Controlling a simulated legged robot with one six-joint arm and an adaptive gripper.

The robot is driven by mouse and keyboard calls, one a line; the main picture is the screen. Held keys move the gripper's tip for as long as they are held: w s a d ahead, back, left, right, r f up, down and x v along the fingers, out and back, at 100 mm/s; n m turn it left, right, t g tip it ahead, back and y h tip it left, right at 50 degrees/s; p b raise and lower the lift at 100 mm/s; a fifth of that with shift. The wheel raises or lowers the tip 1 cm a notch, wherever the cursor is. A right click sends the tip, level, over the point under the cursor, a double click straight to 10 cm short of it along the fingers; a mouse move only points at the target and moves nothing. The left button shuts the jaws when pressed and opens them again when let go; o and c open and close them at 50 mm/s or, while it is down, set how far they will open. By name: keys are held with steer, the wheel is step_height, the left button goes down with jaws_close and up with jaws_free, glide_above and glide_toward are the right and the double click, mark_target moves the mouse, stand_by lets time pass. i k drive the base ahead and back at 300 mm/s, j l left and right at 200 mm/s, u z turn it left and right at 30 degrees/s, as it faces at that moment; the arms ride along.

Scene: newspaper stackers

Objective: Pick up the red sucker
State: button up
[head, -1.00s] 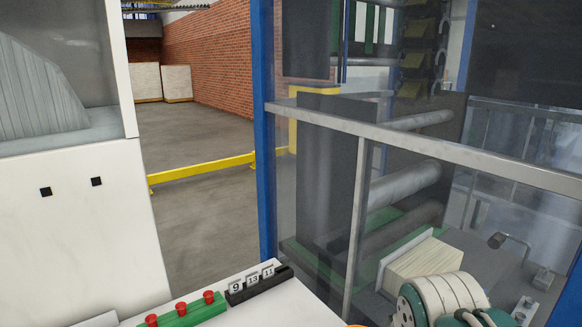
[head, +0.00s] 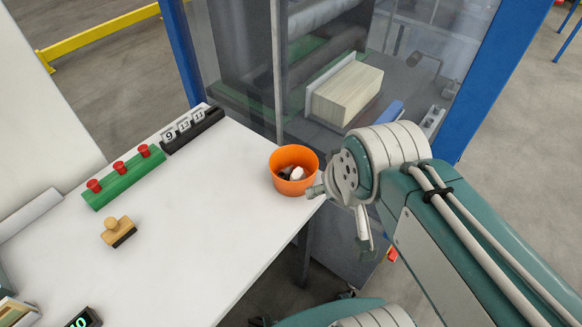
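Three small red knob-shaped pieces stand in a row on a green block (head: 124,178) at the back left of the white table. They are a left one (head: 94,186), a middle one (head: 119,167) and a right one (head: 144,150). I cannot tell which, if any, is the red sucker. My gripper (head: 340,216) is beside the table's right edge, to the right of the red pieces and well apart from them. Its fingers are spread, with nothing seen between them. One finger is close to an orange bowl (head: 293,182); I cannot tell whether they touch.
The orange bowl holds small white and dark things. A black number holder (head: 207,135) stands behind the green block. A wooden stamp (head: 118,231) and a green-lit display (head: 84,318) are on the white table (head: 190,235). Clear panels and a blue post (head: 182,62) rise behind it.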

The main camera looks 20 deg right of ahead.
mark_target(143, 149)
steer(key=z, duration=1.35)
steer(key=u, duration=2.4)
steer(key=k+j+z, duration=0.1)
steer(key=j+z, duration=0.35)
steer(key=j, duration=0.4)
